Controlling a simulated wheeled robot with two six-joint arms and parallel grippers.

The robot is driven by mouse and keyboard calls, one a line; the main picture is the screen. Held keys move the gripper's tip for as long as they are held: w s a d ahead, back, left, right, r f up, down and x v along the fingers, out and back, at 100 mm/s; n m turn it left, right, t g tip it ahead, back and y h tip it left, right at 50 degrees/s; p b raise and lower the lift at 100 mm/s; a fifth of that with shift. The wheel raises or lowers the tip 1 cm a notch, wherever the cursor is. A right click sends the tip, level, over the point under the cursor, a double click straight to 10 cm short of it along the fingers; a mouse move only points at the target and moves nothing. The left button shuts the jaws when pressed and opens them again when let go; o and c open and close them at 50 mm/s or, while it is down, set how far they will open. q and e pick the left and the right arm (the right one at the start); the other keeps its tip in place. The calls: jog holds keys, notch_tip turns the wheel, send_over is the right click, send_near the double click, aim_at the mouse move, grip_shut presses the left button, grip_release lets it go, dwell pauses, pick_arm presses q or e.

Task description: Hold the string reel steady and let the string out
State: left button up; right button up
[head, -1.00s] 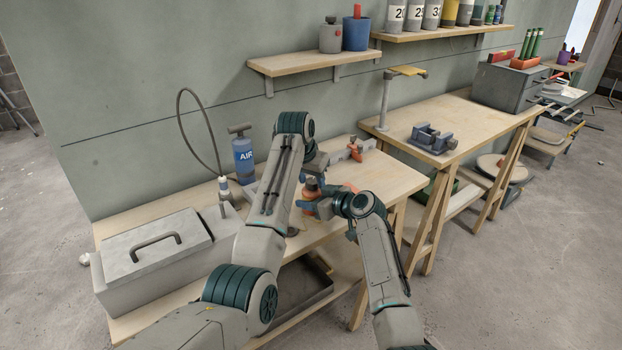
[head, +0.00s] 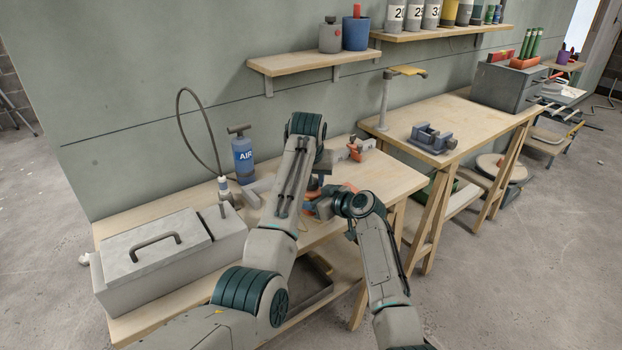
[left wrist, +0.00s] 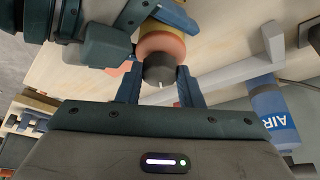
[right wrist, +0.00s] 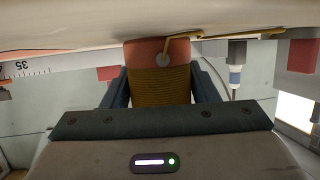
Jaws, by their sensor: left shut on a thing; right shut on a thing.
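The string reel has orange flanges and yellow-brown string wound between them. It shows clearly in the right wrist view (right wrist: 160,83), from above in the left wrist view (left wrist: 163,42), and mostly hidden in the head view (head: 309,195). My right gripper (right wrist: 161,90) is shut on the wound body, one finger on each side. My left gripper (left wrist: 160,88) is shut on a dark knob (left wrist: 159,68) at the reel's upper end. A length of yellow string (right wrist: 195,36) shows beside the lower flange, near the bench top.
The workbench (head: 395,180) also carries a grey toolbox (head: 150,260), a blue AIR bottle (head: 242,155) and a grey angled bar (left wrist: 230,75). An orange tool (head: 354,153) lies behind the reel. The bench's right end is clear.

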pick_arm(q)
jog(key=n+y, duration=0.1)
jog(key=n, duration=0.4)
jog(key=shift+d+y, duration=0.15)
jog(key=shift+y, duration=0.25)
jog(key=shift+w, duration=0.1)
jog(key=o, duration=0.7)
notch_tip(320, 180, up, 10)
dwell(0.4)
